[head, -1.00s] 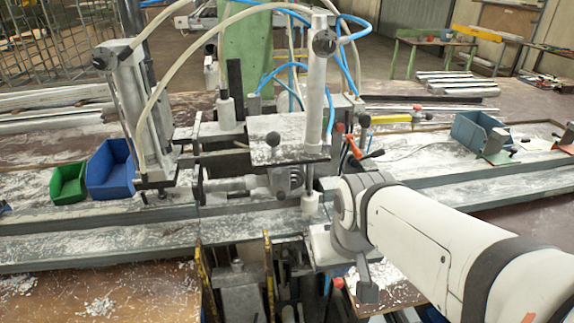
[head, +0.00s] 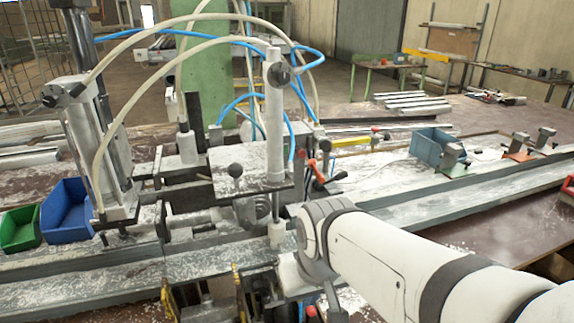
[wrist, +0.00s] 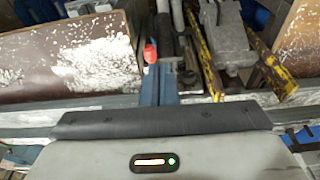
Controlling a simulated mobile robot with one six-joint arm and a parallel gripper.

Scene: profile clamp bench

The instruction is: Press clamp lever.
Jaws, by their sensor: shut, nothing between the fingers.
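A red-tipped lever (head: 311,311) sits low at the front of the clamp bench, partly cut off by the picture's bottom edge. A red knob (wrist: 150,53) shows in the wrist view, at the top of a blue-grey bar; it looks like the same lever. My gripper (head: 332,300) points down just right of the red tip in the head view, shut and empty. I cannot tell whether it touches the lever. The fingertips are not clear in the wrist view. The clamp's upright cylinder (head: 276,125) stands behind my arm.
Red and black handles (head: 322,148) stand right of the cylinder. Blue (head: 67,212) and green bins (head: 20,230) stand at the left, and a blue bin (head: 432,146) at the right. Yellow-edged bars (wrist: 205,55) lie beside the red knob. Hoses arch above.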

